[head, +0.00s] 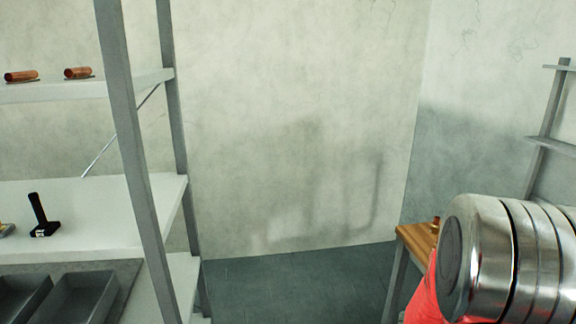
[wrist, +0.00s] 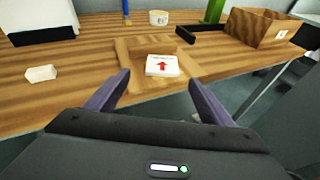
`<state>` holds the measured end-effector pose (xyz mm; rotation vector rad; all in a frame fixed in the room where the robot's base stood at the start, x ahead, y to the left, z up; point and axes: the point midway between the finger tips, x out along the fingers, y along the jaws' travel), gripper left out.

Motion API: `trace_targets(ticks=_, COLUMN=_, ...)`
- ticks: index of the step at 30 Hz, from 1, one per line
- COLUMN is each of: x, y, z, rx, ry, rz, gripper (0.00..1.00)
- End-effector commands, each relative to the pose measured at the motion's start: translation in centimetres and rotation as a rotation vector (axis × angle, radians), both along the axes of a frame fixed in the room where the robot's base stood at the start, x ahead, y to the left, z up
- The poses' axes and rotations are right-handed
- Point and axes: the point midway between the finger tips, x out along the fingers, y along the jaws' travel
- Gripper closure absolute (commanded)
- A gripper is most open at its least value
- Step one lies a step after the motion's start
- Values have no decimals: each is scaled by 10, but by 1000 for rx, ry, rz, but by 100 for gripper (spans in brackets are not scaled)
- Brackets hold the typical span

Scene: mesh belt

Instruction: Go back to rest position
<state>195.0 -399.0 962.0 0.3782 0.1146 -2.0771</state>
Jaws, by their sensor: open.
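My gripper (wrist: 158,92) shows in the wrist view with its two dark purple fingers spread apart. It is open and nothing is between the fingers. Beyond the fingertips, a small white box with a red arrow (wrist: 162,66) lies on a wooden table (wrist: 95,82) near its front edge. The gripper is apart from the box. In the head view, a metal link of my arm fills the lower right and my gripper is not visible there.
A white block (wrist: 41,74) lies at left on the table. A tape roll (wrist: 158,18), a black object (wrist: 186,35) and a cardboard box (wrist: 262,27) stand farther back. A grey shelf rack (head: 128,120) stands at left in the head view. Dark floor (head: 300,285) lies between rack and arm.

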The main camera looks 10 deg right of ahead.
Motion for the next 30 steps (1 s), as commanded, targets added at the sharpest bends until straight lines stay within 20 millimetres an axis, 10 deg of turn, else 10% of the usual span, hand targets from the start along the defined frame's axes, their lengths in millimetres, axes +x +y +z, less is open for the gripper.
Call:
trace_targets(ticks=11, x=-25, y=69, z=-33, rx=99, ry=-349, rz=-344, gripper=24)
trace_targets(ticks=30, x=58, y=230, z=-4, rx=356, ry=-1089, rz=-739, gripper=24)
